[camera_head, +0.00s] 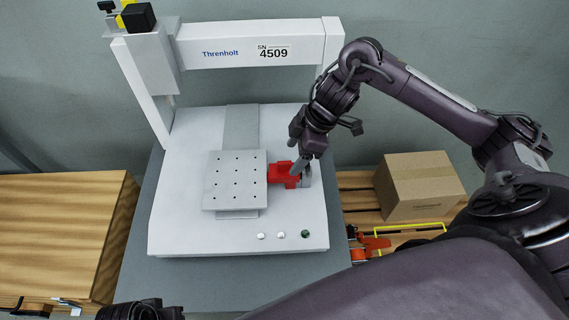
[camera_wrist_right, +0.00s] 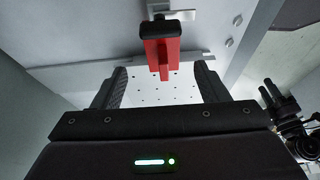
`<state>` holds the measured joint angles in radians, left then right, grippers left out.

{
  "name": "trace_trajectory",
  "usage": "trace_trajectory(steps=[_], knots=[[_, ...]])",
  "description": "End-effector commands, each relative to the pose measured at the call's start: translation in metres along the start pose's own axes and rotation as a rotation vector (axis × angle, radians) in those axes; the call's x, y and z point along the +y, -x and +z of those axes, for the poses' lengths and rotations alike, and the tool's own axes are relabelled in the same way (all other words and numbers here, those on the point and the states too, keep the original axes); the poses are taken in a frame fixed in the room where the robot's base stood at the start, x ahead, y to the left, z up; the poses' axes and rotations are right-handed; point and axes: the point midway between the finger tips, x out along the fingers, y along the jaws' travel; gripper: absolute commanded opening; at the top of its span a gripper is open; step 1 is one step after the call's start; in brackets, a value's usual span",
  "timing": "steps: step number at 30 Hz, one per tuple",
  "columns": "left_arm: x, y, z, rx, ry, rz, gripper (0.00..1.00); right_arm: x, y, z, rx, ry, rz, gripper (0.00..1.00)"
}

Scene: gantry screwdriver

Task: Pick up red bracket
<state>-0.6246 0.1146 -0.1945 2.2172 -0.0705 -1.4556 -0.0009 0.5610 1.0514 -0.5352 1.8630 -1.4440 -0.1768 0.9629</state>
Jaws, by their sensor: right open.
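The red bracket (camera_head: 284,174) sits at the right edge of the perforated plate (camera_head: 235,170) on the white gantry machine's base. In the right wrist view the red bracket (camera_wrist_right: 161,55) has a black end and lies ahead of the gripper, in line with the gap between the fingers. My right gripper (camera_head: 300,164) is open and comes down from the upper right beside the bracket. In the wrist view the open fingers of my right gripper (camera_wrist_right: 161,78) stand on either side of the gap, apart from the bracket.
The gantry beam (camera_head: 255,45), marked Threnholt 4509, spans above the base. A cardboard box (camera_head: 418,185) stands on a pallet at right, near an orange tool (camera_head: 372,243). A wooden crate (camera_head: 55,235) stands at left. The base front has several buttons.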

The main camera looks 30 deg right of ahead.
Motion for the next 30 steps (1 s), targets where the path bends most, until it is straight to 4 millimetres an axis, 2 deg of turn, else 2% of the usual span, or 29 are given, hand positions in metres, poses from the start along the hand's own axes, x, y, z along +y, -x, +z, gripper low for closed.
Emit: trace_trajectory(steps=[12,22,30], knots=[[0.015,-0.013,-0.012,0.107,-0.037,0.024,0.36,-0.002,-0.058,-0.003,0.001,0.000,0.000,0.67],[0.017,-0.012,-0.015,0.125,-0.041,0.027,0.36,-0.002,-0.063,-0.003,0.000,0.000,0.001,0.67],[0.017,-0.012,-0.015,0.125,-0.041,0.027,0.36,-0.002,-0.063,-0.003,0.000,0.000,0.001,0.32]])
